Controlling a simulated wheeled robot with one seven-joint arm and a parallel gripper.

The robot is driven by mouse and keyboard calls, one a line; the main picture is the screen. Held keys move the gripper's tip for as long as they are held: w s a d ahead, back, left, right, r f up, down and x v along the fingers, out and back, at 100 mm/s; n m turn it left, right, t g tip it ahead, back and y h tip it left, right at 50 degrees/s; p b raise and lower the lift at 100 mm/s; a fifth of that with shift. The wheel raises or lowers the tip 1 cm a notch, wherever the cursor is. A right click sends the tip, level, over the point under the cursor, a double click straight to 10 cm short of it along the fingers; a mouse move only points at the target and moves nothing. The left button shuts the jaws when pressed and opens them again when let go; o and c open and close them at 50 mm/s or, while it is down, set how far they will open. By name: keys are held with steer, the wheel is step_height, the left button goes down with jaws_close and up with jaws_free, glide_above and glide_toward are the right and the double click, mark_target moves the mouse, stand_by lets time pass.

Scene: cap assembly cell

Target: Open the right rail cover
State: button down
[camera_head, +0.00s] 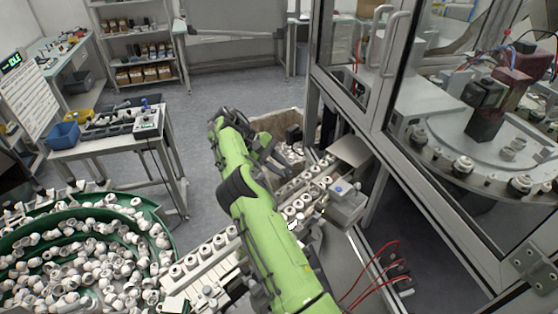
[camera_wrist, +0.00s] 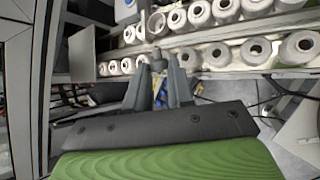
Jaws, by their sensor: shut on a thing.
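The knob appears to belong to the right rail cover, but the cover's outline is hard to tell from the rail strips. Caps show in two rows along the rails (camera_wrist: 230,35). In the head view my green arm hides part of the rails, and the knob cannot be made out.
A flat metal plate (camera_head: 352,151) and a grey box with a blue button (camera_head: 347,203) stand right of the rails. The glazed machine cell (camera_head: 470,140) is on the right. A green bowl of caps (camera_head: 85,245) is at the lower left. Open floor (camera_head: 210,100) lies beyond.

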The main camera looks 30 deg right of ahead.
steer(key=shift+w+f+g, duration=0.25)
steer(key=shift+f+g, duration=0.1)
steer(key=shift+g, duration=0.05)
steer(key=shift+f, duration=0.1)
steer(key=c, duration=1)
jaws_free()
